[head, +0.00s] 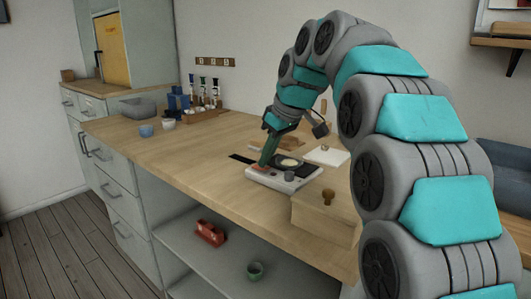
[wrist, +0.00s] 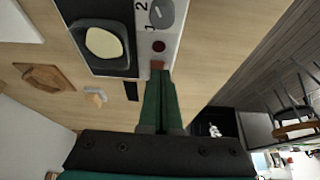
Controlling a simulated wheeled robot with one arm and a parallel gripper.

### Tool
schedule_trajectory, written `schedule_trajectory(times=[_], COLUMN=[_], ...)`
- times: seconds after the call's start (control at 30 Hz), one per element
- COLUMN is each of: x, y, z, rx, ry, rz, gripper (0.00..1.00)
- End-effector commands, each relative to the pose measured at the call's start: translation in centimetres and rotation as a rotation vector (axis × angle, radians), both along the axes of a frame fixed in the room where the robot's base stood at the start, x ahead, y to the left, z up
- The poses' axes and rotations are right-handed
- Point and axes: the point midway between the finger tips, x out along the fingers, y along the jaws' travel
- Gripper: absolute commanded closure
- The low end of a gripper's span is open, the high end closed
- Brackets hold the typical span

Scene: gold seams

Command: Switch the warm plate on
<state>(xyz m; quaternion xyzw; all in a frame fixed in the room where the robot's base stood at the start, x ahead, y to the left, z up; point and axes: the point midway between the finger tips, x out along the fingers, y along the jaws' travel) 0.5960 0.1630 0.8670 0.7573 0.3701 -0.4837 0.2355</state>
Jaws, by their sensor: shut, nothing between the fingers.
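The warm plate (head: 284,181) is a white-bodied unit on the wooden worktop, with a dark top holding a pale round disc. In the wrist view the warm plate (wrist: 128,68) shows its front strip: a grey dial (wrist: 161,12) marked 1 and 2, a dark red round lamp (wrist: 158,46) that looks unlit, and a small orange-red switch (wrist: 157,65). My gripper (head: 263,164) is shut and empty, with its green fingers over the plate's left end. In the wrist view the tips of my gripper (wrist: 158,73) are right at the switch and partly cover it; contact cannot be told.
A wooden box (head: 325,215) stands close to the right of the plate. A white tile (head: 327,155) lies behind it.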

Motion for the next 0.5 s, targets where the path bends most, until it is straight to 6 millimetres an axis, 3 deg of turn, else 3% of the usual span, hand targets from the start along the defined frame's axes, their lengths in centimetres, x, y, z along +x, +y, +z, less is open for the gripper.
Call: schedule_trajectory(times=[0.5], x=[-0.2], y=[-0.3], z=[-1.0], rx=[0.049], ry=[-0.042], rz=[0.000], gripper=[1.00])
